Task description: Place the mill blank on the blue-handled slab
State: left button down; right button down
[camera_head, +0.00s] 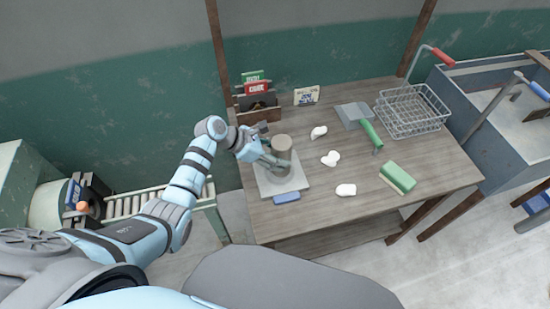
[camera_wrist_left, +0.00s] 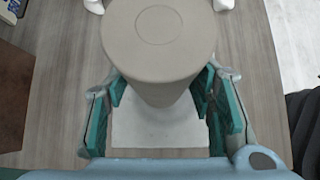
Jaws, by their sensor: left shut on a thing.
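The mill blank (camera_head: 282,144), a grey-beige cylinder, stands upright over the blue-handled slab. It fills the top of the left wrist view (camera_wrist_left: 160,40), with its round top facing the camera. The pale slab (camera_head: 295,184) lies at the left end of the table, its blue handle (camera_head: 287,198) towards the front edge. Part of the slab shows below the blank in the wrist view (camera_wrist_left: 160,132). My left gripper (camera_head: 272,160) is shut on the mill blank, with a green finger pad on each side. I cannot tell whether the blank's base touches the slab. My right gripper is not in view.
Several white clay pieces (camera_head: 331,158) lie mid-table. A wire basket (camera_head: 412,112) stands at the back right, a wooden box (camera_head: 257,105) at the back left.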

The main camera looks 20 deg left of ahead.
pick_arm(q)
jog(key=shift+s+f, duration=0.2)
jog(key=shift+s, duration=0.05)
jog(key=c, duration=1)
grip_release()
jog(key=shift+s, duration=0.25)
jog(key=shift+o, duration=1.3)
jog(key=shift+s+a+r, duration=0.1)
jog(key=shift+s+r, duration=0.1)
jog(key=shift+w+a, duration=0.15)
jog(key=p+v, duration=0.2)
jog(key=v, duration=1)
jog(key=shift+p, duration=0.4)
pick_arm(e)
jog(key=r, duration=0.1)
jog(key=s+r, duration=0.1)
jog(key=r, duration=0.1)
